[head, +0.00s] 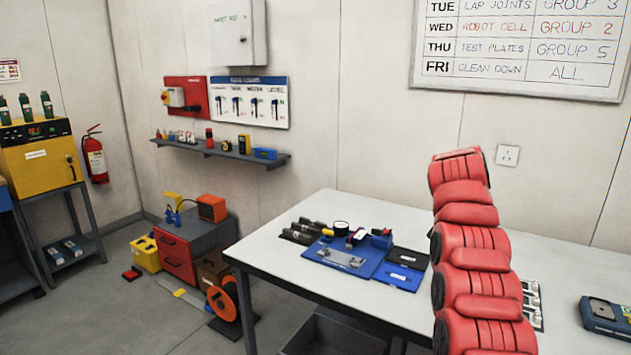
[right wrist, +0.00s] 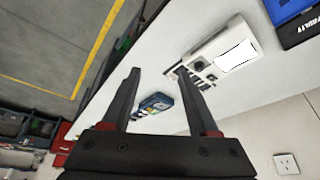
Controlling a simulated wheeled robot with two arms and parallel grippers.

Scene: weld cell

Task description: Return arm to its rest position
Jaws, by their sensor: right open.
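My right gripper (right wrist: 158,74) is open in the right wrist view, with its two dark fingers spread apart and nothing between the tips. It is above the white table (head: 345,215), and I cannot tell how high. My red right arm (head: 475,250) rises at the right of the head view, in front of the table; its gripper does not show there. My left arm and left gripper are out of view.
The table bears a blue mat with tools (head: 325,262), dark cases (head: 407,260) and a blue-grey device (head: 608,315). A white device (right wrist: 232,45) lies past the fingers in the right wrist view. A red cabinet (head: 178,257) stands on the floor at left.

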